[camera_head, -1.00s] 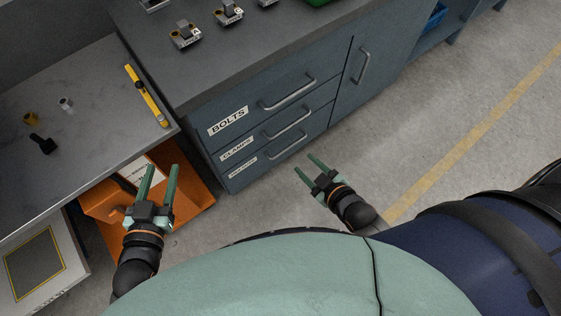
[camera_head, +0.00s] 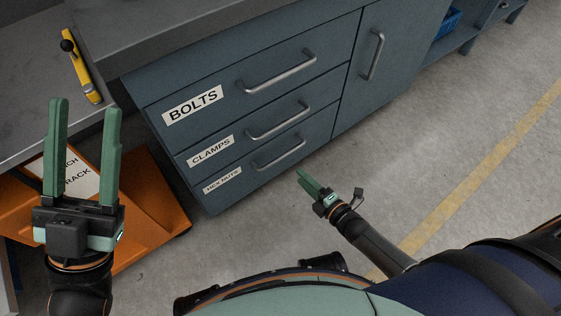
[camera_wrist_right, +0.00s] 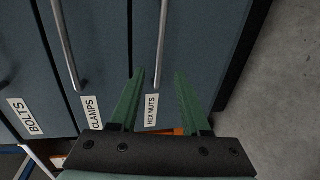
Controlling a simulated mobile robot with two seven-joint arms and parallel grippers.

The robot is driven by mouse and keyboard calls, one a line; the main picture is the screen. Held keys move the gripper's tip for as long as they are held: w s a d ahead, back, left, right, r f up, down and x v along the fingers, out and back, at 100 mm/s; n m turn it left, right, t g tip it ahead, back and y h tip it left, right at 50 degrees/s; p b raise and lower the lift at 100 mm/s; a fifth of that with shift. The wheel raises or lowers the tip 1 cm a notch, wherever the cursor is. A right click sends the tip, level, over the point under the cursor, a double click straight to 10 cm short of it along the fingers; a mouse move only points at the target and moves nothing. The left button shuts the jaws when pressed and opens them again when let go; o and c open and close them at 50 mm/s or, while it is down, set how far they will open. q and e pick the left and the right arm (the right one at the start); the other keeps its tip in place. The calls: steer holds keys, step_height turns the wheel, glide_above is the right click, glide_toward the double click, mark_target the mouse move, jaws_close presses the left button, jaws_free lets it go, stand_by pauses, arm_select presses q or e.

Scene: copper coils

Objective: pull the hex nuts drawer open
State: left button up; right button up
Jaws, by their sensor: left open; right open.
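The hex nuts drawer (camera_head: 240,178) is the lowest of three drawers in the blue-grey cabinet and is closed. Its bar handle (camera_head: 279,153) is a grey metal bar. In the right wrist view the handle (camera_wrist_right: 161,45) runs up from beside the HEX NUTS label (camera_wrist_right: 151,111). My right gripper (camera_head: 313,184) is open and empty, to the right of and below the drawer front in the head view. In the wrist view its fingers (camera_wrist_right: 159,75) point at the drawer front, with the handle's line between them. My left gripper (camera_head: 84,105) is open and empty at the left, away from the drawers.
The bolts drawer (camera_head: 220,92) and clamps drawer (camera_head: 230,140) above are closed. A cabinet door (camera_head: 385,70) is at their right. A yellow tool (camera_head: 82,75) lies on the left bench. Floor at right is clear.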

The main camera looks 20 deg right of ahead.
mark_target(281, 156)
steer(key=b+x, duration=0.5)
steer(key=x, duration=0.7)
steer(key=shift+d, duration=0.1)
arm_select(q)
step_height(281, 156, down, 6)
steer(key=shift+w+d+f+m, duration=0.2)
steer(key=shift+d+m, duration=0.1)
steer(key=shift+d, duration=0.1)
arm_select(e)
steer(key=shift+r, duration=0.1)
steer(key=shift+c, duration=0.4)
jaws_close()
